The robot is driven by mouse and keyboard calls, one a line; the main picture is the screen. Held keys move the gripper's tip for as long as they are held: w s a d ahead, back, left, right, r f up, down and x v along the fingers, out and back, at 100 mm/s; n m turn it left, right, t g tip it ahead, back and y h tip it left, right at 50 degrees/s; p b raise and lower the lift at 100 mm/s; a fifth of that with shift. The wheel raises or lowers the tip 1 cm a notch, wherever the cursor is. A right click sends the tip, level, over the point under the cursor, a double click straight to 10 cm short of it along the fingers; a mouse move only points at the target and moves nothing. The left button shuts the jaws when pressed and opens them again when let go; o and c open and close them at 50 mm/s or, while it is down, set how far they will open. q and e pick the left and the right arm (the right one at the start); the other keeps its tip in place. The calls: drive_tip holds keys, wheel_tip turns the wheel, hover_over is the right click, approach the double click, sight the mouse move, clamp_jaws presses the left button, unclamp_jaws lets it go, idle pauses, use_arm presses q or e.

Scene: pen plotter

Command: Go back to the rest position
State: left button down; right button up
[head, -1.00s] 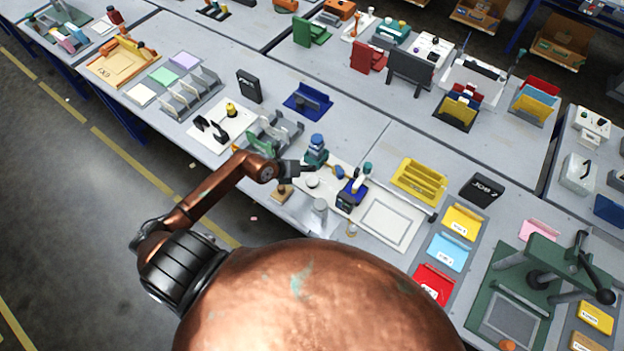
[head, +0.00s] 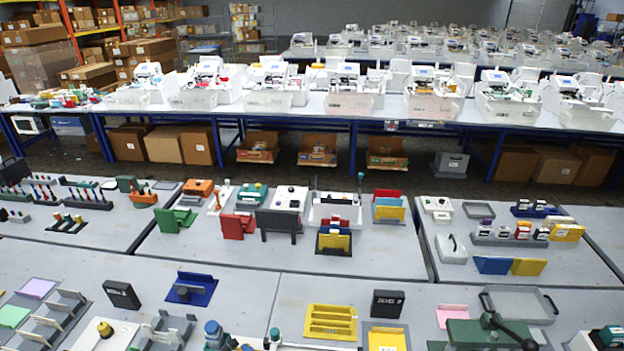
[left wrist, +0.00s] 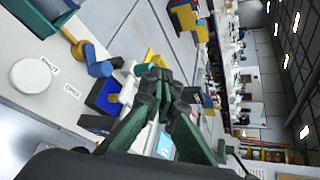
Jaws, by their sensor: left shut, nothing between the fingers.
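My left gripper (left wrist: 160,88) shows in the left wrist view, its dark green and black fingers drawn together with nothing held between them. Beyond the fingertips are a blue bin (left wrist: 108,95) and a blue-handled item (left wrist: 97,62) on a pale worktop. I cannot clearly make out my left gripper in the head view. My right gripper is in neither view.
In the head view, the near bench (head: 250,312) holds a black box (head: 122,295), a blue holder (head: 191,289), a yellow tray (head: 331,321) and a green press (head: 490,332). A middle bench and long rows of white machines stand beyond, with floor between.

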use_arm(q)
wheel_tip(320, 180, up, 12)
drive_tip(key=n+t, duration=0.5)
drive_tip(key=n, duration=0.1)
drive_tip(key=s+a+r+n+t+y, duration=0.25)
drive_tip(key=a+r+n+y, duration=0.25)
drive_tip(key=a+n+y, duration=0.35)
drive_tip(key=s+a+f+n+g+y, duration=0.55)
drive_tip(key=s+a+f+n, duration=0.3)
drive_tip(key=a+n, duration=0.35)
drive_tip(key=s+d+f+n+g+h, duration=0.2)
drive_tip(key=s+d+f+g+h, duration=0.3)
drive_tip(key=s+f, duration=0.45)
drive_tip(key=s+d+f+n+g+h, duration=0.1)
drive_tip(key=s+d+f+g+h, duration=0.1)
drive_tip(key=s+d+f+g, duration=0.5)
wheel_tip(320, 180, down, 35)
drive_tip(key=s+b, duration=0.2)
drive_tip(key=b, duration=0.2)
drive_tip(key=s+d+f+m+b, duration=0.1)
drive_tip(key=s+f+b, duration=0.2)
drive_tip(key=s+f, duration=1.7)
drive_tip(key=shift+f+g+h+b, duration=0.3)
drive_tip(key=shift+f, duration=0.65)
